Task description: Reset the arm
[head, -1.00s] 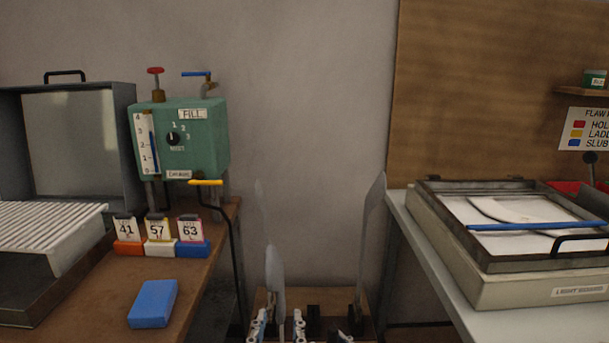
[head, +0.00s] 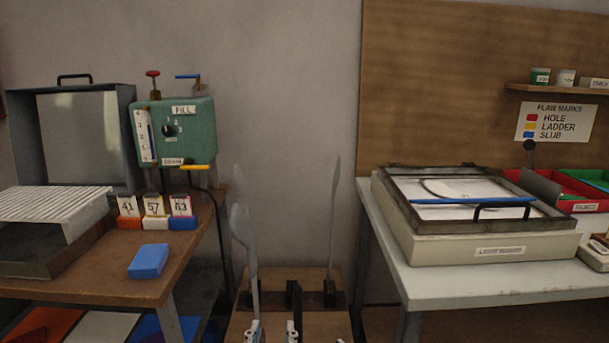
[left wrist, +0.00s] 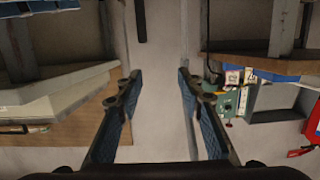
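My left gripper (head: 272,334) shows at the bottom edge of the head view, its two fingers apart with nothing between them. The left wrist view also shows this gripper (left wrist: 160,76) open and empty, fingers spread over bare background. It stands in front of the low wooden stand (head: 312,325), which carries thin upright grey boards. One board (head: 251,270) rises just behind the left finger; another board (head: 334,230) stands to the right. I cannot tell whether the gripper touches the stand. Of my right gripper, at most a sliver shows at the bottom edge.
The left bench (head: 120,288) holds a green FILL box (head: 188,130), numbered tags and a blue block (head: 148,261). A gap with the wall behind lies between the tables.

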